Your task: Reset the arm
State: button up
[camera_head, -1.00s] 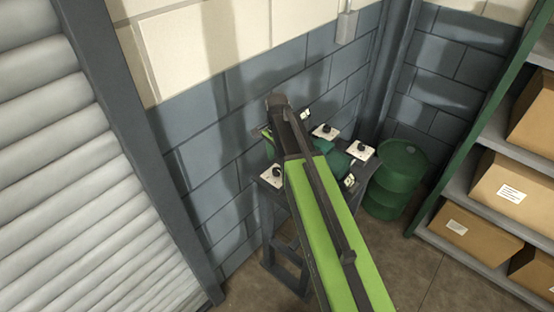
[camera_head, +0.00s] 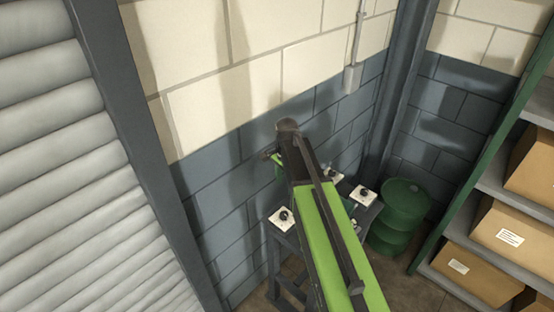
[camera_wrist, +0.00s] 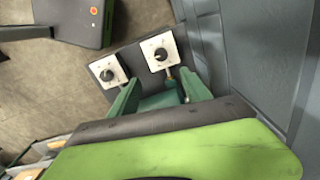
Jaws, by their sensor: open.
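My arm, lime green and dark grey, reaches up across the head view over a small dark table (camera_head: 278,243). My gripper (camera_head: 274,160) is at the arm's far end near the block wall, above the table and seen small. It is open, and I see nothing held. White plates with black knobs lie on the table: one left of the arm (camera_head: 282,218), one right of it (camera_head: 364,195), and one partly behind it (camera_head: 333,176). Two plates (camera_wrist: 107,72) (camera_wrist: 158,52) show in the wrist view, beyond dark green parts (camera_wrist: 160,101). The arm hides much of the tabletop.
A green drum (camera_head: 400,225) stands right of the table. A shelf with cardboard boxes (camera_head: 500,233) is at the far right. A ribbed shutter (camera_head: 75,150) fills the left. The block wall (camera_head: 225,195) is close behind the table. A conduit box (camera_head: 352,79) is on it.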

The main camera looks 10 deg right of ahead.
jog(key=s+f+n+b, duration=1.2)
jog(key=s+f+b, duration=0.1)
jog(key=s, duration=0.1)
jog(key=shift+a, duration=0.25)
dwell(0.5)
